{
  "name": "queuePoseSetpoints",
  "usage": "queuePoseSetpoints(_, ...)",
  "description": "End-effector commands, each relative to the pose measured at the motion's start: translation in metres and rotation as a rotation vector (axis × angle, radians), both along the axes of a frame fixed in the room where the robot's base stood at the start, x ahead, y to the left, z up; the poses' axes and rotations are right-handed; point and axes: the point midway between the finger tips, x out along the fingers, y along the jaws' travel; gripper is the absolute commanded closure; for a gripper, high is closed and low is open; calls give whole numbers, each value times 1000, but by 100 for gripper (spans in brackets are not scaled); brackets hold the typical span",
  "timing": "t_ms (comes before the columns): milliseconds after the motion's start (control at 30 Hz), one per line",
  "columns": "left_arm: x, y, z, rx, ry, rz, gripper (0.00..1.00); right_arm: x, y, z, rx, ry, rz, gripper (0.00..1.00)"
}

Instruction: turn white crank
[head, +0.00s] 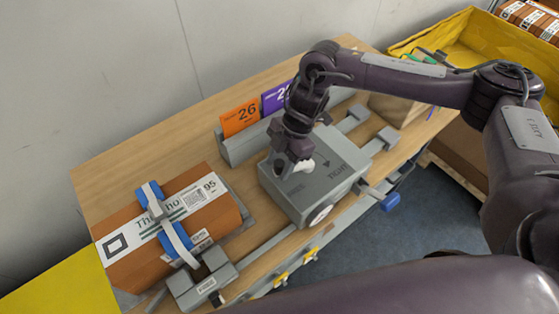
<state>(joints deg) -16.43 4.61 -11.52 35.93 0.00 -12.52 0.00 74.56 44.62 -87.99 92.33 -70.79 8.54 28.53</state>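My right gripper (292,166) points down over the box top, right beside this white piece. Its fingers hide part of the piece, and I cannot tell whether they are closed on it. My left gripper is not in view.
A brown parcel (120,217) with a blue strap lies at the left, by a grey clamp (203,286). Orange (240,118) and purple (276,97) cards stand behind. A blue-ended handle (389,202) sticks out at the right. A yellow bin (458,38) is at the back right.

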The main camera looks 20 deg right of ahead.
Motion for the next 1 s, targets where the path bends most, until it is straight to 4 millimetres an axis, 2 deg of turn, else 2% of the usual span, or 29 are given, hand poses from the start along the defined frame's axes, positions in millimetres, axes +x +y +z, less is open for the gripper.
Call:
queuePoseSetpoints(33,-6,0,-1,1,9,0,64,0,0,0,0,0,0,66)
queuePoseSetpoints(200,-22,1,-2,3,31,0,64,0,0,0,0,0,0,88)
queuePoseSetpoints(300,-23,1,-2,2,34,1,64,0,0,0,0,0,0,100)
queuePoseSetpoints(667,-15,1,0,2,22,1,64,1,0,1,2,1,-20,100)
queuePoseSetpoints(1000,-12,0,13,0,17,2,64,15,-1,3,2,2,-202,100)
